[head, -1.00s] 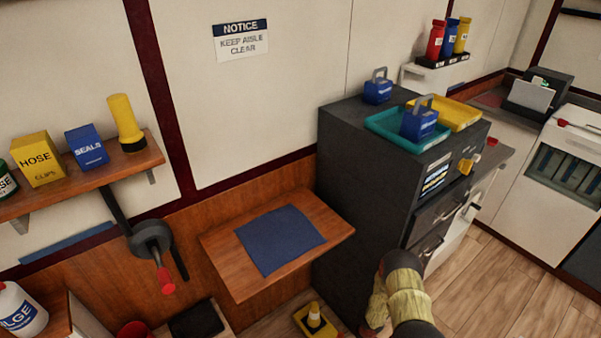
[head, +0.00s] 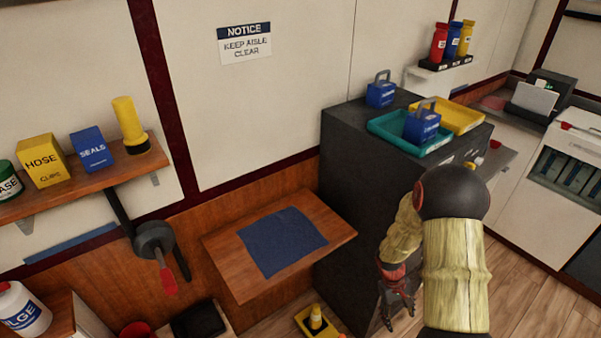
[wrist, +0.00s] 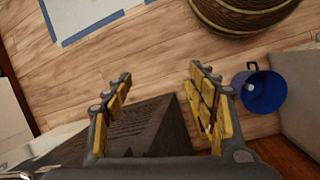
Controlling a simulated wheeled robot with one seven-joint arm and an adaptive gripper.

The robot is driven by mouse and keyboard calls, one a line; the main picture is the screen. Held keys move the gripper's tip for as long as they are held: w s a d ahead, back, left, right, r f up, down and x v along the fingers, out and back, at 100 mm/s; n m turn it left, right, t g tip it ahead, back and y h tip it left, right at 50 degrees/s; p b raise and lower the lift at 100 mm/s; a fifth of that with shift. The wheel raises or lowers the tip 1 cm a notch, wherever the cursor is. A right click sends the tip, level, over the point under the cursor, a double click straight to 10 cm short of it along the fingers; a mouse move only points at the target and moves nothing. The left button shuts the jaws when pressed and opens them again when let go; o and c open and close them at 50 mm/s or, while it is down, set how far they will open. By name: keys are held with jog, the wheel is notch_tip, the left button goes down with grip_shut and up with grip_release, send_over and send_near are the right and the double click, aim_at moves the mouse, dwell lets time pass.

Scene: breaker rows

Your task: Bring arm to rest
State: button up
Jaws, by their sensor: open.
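My gripper (head: 397,293) hangs at the end of my arm in front of the dark cabinet (head: 350,165), to the right of the wooden fold-out shelf (head: 225,262). It points down toward the floor. In the wrist view my gripper (wrist: 160,95) has its two yellow-padded fingers spread wide apart. Nothing is between the pads except the view of the floor and a dark brown surface beyond them.
A blue cloth (head: 282,241) lies on the shelf. A teal tray (head: 385,132) with a blue lock-shaped block and a yellow tray (head: 470,122) sit on the cabinet. In the wrist view, a blue mug (wrist: 262,92) is at the right.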

jog(key=s+a+r+m+t+y, duration=0.1)
jog(key=s+a+r, duration=0.3)
jog(key=r, duration=1.1)
jog(key=s+a+r+m+t+y+p, duration=0.1)
jog(key=s+a+r+t, duration=0.3)
jog(key=s+r, duration=0.5)
jog(key=s+a+r+m+t+y, duration=0.1)
jog(key=s+a+r+t, duration=0.2)
jog(key=r, duration=1.8)
jog(key=s+a, duration=0.2)
jog(key=s, duration=0.1)
jog(key=shift+s+a+m, duration=0.2)
jog(key=shift+m, duration=0.1)
